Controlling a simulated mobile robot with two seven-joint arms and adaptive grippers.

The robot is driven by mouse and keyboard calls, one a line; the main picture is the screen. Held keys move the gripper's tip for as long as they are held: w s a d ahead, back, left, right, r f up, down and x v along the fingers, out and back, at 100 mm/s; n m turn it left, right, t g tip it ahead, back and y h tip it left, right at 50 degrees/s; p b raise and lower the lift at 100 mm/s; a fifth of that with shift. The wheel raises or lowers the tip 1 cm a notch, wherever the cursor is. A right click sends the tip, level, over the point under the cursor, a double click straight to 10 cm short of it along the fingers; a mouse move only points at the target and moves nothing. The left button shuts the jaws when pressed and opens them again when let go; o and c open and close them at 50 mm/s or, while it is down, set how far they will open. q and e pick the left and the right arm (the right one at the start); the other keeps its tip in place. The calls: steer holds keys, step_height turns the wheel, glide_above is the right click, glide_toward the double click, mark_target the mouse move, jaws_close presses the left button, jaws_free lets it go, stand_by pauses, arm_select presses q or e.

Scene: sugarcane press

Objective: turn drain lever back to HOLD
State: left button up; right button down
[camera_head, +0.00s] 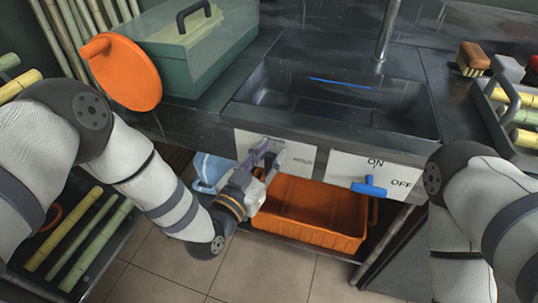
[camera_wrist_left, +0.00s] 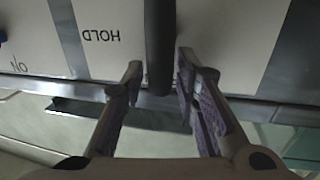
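The drain lever (camera_wrist_left: 159,45) is a dark upright bar in front of a pale panel (camera_wrist_left: 225,35) in the left wrist view. The word HOLD shows upside down beside it. My left gripper (camera_wrist_left: 158,80) has one finger on each side of the lever. A small gap shows at the left finger; the right finger is very close, and I cannot tell if it touches. In the head view the left gripper (camera_head: 268,155) is at the panel left of the word HOLD (camera_head: 303,160), largely covering the lever. My right gripper is outside the head view; only its arm shows.
A blue lever (camera_head: 370,187) sits on the ON/OFF panel to the right. An orange bin (camera_head: 310,215) stands under the sink counter, with a light blue container (camera_head: 208,170) left of it. The dark sink (camera_head: 335,105) is above the panels.

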arm_select(q)
jaws_close()
